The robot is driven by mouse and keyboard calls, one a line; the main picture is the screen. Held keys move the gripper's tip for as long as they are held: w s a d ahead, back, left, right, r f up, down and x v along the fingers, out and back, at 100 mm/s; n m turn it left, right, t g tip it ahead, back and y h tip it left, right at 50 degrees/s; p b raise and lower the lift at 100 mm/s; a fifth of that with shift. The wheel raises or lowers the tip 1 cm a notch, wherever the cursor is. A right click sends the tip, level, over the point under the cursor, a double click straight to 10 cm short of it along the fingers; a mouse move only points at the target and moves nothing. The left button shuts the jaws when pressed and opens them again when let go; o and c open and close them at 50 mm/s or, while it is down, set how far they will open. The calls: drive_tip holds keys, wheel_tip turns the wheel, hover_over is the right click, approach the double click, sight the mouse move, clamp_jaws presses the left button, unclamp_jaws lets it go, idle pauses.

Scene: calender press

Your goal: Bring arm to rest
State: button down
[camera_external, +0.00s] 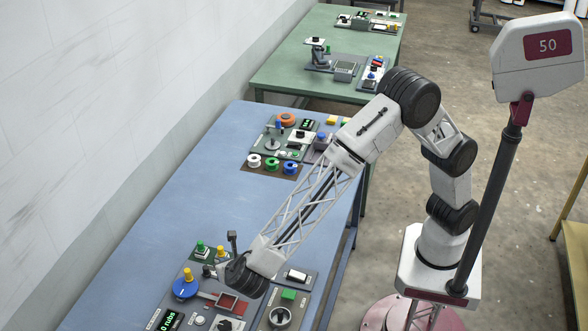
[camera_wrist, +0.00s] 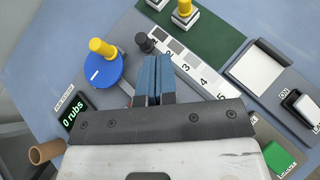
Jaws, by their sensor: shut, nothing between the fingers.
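My gripper shows in the wrist view as two blue-grey fingers (camera_wrist: 152,80) pressed together, with nothing between them. They point toward the press panel, beside a numbered strip (camera_wrist: 190,68) and right of a blue disc (camera_wrist: 97,72) with a yellow knob (camera_wrist: 102,48). In the external view my arm reaches down and left over the blue table, its dark wrist (camera_external: 243,277) above the near panel. The fingertips are hidden there, and I cannot tell their height above the panel. The blue disc also shows there (camera_external: 184,291), left of the wrist.
A display (camera_wrist: 72,118) reads "0 rubs". A white switch (camera_wrist: 300,104) and green button (camera_wrist: 278,157) lie right of the fingers. Farther along the blue table (camera_external: 200,190) stands another panel with spools (camera_external: 271,164). The table's middle is clear. A post with a "50" sign (camera_external: 540,50) stands right.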

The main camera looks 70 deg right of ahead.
drive_tip(key=s+d+r+m+g+y, duration=0.1)
drive_tip(key=s+d+r+m+g, duration=0.2)
drive_tip(key=d, duration=0.9)
drive_tip(key=s+d+r+m+g, duration=0.1)
drive_tip(key=s+d+r+m, duration=0.4)
drive_tip(key=d, duration=0.7)
drive_tip(key=s+d+r+m+g+y, duration=0.15)
drive_tip(key=d+r+m, duration=0.35)
drive_tip(key=d, duration=0.7)
drive_tip(key=s+d+m+y, duration=0.2)
drive_tip(key=s+d+m, duration=0.5)
drive_tip(key=s, duration=0.6)
drive_tip(key=s+d+m+y, duration=0.2)
drive_tip(key=s+d+m, duration=0.5)
drive_tip(key=s+d, duration=0.4)
drive_tip(key=s, duration=0.3)
drive_tip(key=shift+r+g+y, duration=0.3)
drive_tip(key=shift+g+y, duration=0.05)
drive_tip(key=shift+d, duration=0.1)
